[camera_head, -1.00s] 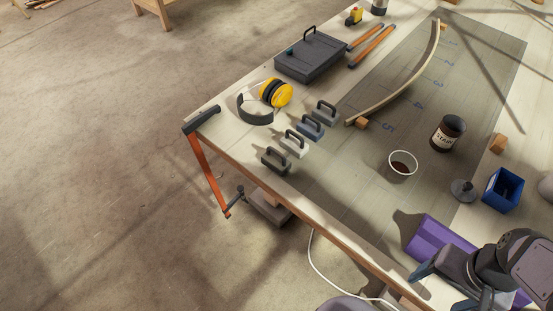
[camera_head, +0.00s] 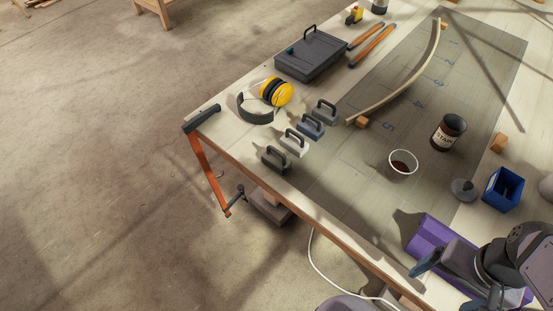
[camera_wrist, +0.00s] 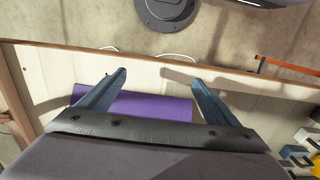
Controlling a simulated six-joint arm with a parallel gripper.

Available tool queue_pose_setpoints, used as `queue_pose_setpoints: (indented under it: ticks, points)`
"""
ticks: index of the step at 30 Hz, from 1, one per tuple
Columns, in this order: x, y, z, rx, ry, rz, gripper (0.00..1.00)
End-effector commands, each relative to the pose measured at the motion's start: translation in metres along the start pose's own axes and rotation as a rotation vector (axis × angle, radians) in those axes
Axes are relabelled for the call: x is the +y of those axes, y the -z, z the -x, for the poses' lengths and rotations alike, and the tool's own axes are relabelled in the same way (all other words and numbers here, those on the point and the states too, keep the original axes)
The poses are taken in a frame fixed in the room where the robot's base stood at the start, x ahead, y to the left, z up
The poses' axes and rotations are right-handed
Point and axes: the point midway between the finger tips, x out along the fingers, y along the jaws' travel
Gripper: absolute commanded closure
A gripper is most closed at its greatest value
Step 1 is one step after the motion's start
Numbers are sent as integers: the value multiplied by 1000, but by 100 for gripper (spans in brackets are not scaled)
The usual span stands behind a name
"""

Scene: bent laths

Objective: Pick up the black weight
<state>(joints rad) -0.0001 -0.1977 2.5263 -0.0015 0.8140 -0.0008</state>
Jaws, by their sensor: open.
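Several handled weights stand in a slanting row near the table's left front edge in the head view. The darkest, the black weight (camera_head: 276,161), is at the near end, upright, with its handle on top. Beside it stand a pale weight (camera_head: 293,145), a blue weight (camera_head: 310,129) and a grey weight (camera_head: 324,114). My gripper (camera_head: 460,280) is at the lower right, well away from the weights, over the purple block. In the wrist view my gripper (camera_wrist: 158,77) has its fingers wide apart with nothing gripped between them; the purple block (camera_wrist: 150,103) lies below them.
A white cup (camera_head: 402,169), a stain can (camera_head: 447,134) and a blue bin (camera_head: 502,190) stand mid-table and right. Yellow earmuffs (camera_head: 275,92) and a dark case (camera_head: 310,56) lie beyond the weights. A curved lath (camera_head: 405,84) lies further back. An orange clamp (camera_head: 208,172) hangs at the left corner.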

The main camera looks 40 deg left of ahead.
Motion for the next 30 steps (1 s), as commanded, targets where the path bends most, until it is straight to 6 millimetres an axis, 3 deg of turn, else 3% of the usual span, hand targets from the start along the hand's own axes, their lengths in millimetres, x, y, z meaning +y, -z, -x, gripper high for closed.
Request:
queue_pose_setpoints:
  ticks: [6, 14, 20, 26, 30]
  points:
    - [-1, 2, 30, 0, -7, 24, 15]
    - [-14, 20, 25, -50, -107, 332, 15]
    - [-37, 46, 21, -96, -237, 689, 15]
    - [-94, 86, 18, -147, -467, 1210, 15]
    - [-156, 109, 18, -167, -672, 1572, 15]
